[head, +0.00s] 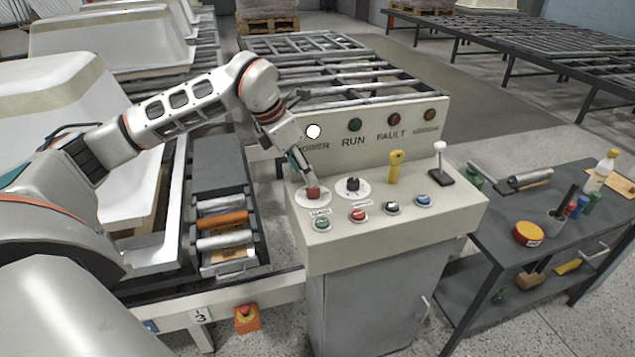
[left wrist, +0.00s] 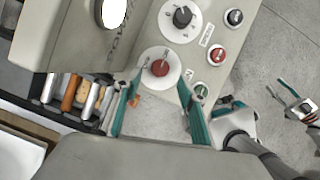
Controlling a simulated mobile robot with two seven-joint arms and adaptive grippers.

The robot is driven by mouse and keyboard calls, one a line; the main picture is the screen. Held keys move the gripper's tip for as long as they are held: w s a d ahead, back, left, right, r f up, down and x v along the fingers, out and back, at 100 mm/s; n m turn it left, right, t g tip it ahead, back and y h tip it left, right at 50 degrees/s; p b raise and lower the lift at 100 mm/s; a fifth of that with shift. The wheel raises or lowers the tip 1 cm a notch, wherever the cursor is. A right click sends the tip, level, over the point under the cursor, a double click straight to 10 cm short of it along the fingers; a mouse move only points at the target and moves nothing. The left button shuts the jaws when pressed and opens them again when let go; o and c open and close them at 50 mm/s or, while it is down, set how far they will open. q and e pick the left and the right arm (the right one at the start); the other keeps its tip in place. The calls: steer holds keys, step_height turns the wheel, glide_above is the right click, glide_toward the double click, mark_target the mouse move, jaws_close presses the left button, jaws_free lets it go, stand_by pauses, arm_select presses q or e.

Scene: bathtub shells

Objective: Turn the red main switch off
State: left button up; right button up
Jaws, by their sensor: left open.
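The red main switch (head: 313,193) is a red knob on a round white plate at the left of the grey control console's sloped top. In the left wrist view the red knob (left wrist: 160,68) shows whole, with small marks on its plate. My left gripper (head: 307,178) points down at the knob in the head view. In the left wrist view its two teal fingers (left wrist: 158,100) are spread apart, with the knob beyond and between their tips. Contact cannot be told. A small teal-fingered gripper, seemingly my right one (left wrist: 290,98), shows at the far right; its jaw state is unclear.
A black rotary knob (head: 352,185) sits just right of the switch. The white POWER lamp (head: 313,131) is bright. A tool cart (head: 500,230) stands right.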

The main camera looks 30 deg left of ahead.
mark_target(313, 192)
arm_select(q)
steer(key=x, duration=0.6)
steer(key=shift+c, duration=0.4)
steer(key=c, duration=1)
